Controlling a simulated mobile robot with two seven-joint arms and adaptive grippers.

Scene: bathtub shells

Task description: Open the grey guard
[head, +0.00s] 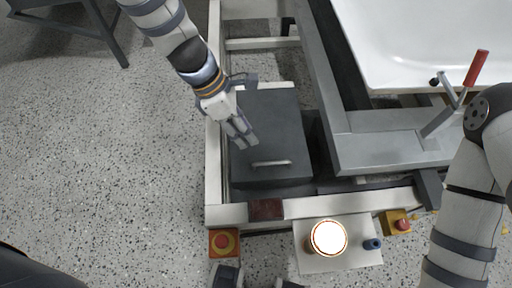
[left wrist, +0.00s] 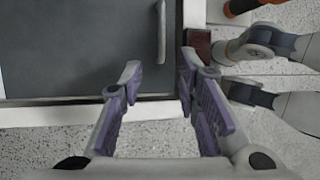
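The grey guard (head: 270,125) is a dark grey, box-like cover with a flat top inside a pale frame. It looks closed. A pale bar handle (head: 271,163) lies across its near end; the handle also shows upright at the upper middle of the left wrist view (left wrist: 161,32). My left gripper (head: 245,138) is above the guard, up and left of the handle in the head view. Its fingers (left wrist: 160,78) are apart with nothing between them, and the handle is beyond the gap, with no visible contact. My right arm (head: 465,215) shows at the right; its gripper is out of view.
A white tub shell (head: 430,40) rests on a grey frame (head: 385,150) right of the guard. A red-handled lever (head: 475,68) stands there. A white panel (head: 310,265) with a glowing round button (head: 328,238) is in front, between two red-topped stops.

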